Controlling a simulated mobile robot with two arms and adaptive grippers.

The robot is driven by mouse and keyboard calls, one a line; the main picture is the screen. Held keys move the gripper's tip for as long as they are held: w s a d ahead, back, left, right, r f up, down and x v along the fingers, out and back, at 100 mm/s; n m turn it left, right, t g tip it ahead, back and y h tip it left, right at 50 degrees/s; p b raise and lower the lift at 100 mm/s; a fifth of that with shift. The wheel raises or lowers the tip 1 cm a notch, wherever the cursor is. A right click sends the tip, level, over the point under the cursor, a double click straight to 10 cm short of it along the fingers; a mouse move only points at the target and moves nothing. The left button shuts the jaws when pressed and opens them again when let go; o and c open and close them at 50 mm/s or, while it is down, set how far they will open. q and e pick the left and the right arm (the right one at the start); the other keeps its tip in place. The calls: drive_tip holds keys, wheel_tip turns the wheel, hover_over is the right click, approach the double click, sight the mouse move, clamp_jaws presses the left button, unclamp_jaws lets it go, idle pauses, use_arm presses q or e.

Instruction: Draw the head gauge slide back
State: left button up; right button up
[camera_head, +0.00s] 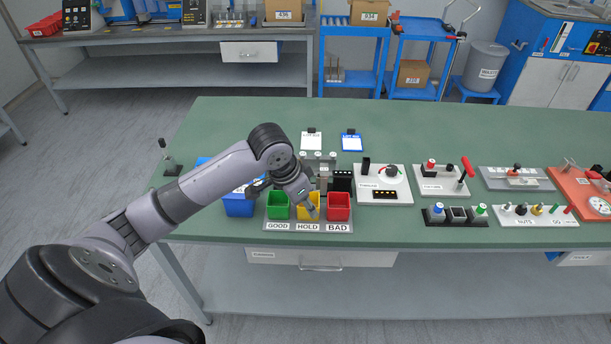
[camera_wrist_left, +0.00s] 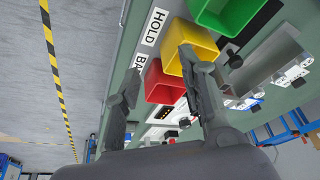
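A grey fixture (camera_head: 318,160) with upright posts and dark parts stands behind the colored bins. It may be the head gauge, but no label on it is readable. In the left wrist view a grey block (camera_wrist_left: 273,66) with a dark knob (camera_wrist_left: 234,58) shows behind the bins. My left gripper (camera_head: 311,207) is over the yellow HOLD bin (camera_head: 301,202), in front of the fixture, and hides part of this area. In the left wrist view its fingers (camera_wrist_left: 158,68) are apart with nothing between them. My right gripper is in neither view.
The green GOOD bin (camera_head: 278,206) and red BAD bin (camera_head: 339,207) flank the yellow one. A blue bin (camera_head: 238,206) is at the left. A white dial panel (camera_head: 384,185) and several other fixtures stand to the right. The green tabletop (camera_head: 450,125) is clear at the back.

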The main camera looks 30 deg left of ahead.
use_arm(q)
drive_tip(key=w+a+r+n, duration=0.2)
drive_tip(key=w+a+r, duration=0.2)
drive_tip(key=a+r, duration=0.6)
drive_tip(key=x, duration=0.5)
drive_tip(key=w+x, duration=0.1)
drive_tip(key=x, duration=0.5)
drive_tip(key=p+x, duration=0.1)
drive_tip(key=x, duration=0.4)
drive_tip(key=shift+w+d+r, duration=0.15)
drive_tip(key=shift+w+d, duration=0.05)
drive_tip(key=shift+w, duration=0.15)
drive_tip(key=shift+c, duration=0.4)
clamp_jaws()
